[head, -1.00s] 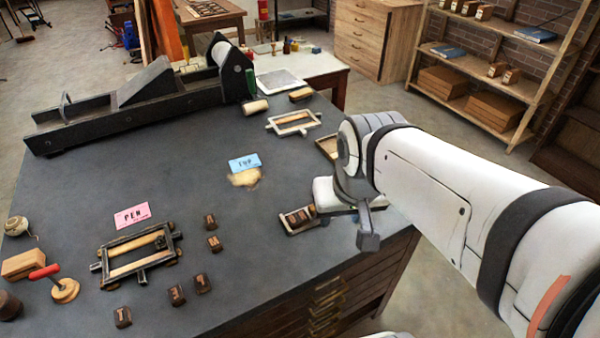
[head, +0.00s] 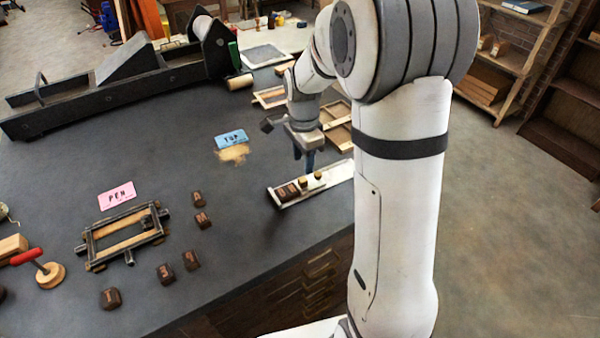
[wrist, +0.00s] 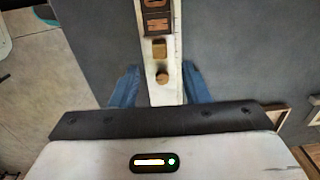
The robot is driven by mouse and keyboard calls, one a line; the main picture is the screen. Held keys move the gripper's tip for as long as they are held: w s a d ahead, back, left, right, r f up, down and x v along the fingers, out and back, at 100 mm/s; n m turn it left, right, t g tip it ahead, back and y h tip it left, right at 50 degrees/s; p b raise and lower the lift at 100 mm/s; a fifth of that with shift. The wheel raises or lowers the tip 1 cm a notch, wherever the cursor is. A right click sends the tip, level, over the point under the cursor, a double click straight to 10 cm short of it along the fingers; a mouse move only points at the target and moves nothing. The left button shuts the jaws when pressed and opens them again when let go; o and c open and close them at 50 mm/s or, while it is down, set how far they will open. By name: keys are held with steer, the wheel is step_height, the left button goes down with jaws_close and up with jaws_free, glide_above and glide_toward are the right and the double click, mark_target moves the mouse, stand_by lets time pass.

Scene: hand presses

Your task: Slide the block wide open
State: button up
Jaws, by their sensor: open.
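A narrow pale tray (head: 335,174) lies near the right edge of the dark table. It holds dark letter blocks (head: 287,191) at its left end, which also show in the wrist view (wrist: 157,22). Beside them is a small light wooden block (wrist: 159,48) with a round wooden knob (wrist: 162,77) near it. Whether block and knob are joined cannot be told. My gripper (wrist: 160,72) is open above the tray, its blue fingers on either side of the knob. In the head view my gripper (head: 305,165) points down over the tray. I see no grip on the knob.
A "PEN" card (head: 117,196) and a dark frame (head: 124,237) lie at the left, with loose letter blocks nearby. A "TOP" card (head: 231,139) lies at mid-table. Wooden trays (head: 338,135) sit just behind my gripper. A press (head: 120,95) stands at the back.

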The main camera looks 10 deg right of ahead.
mark_target(303, 179)
step_height(303, 179, down, 6)
steer(key=shift+s+f+p, duration=0.1)
steer(key=shift+f+p, duration=0.15)
steer(key=shift+p, duration=0.1)
jaws_close()
stand_by(0.4)
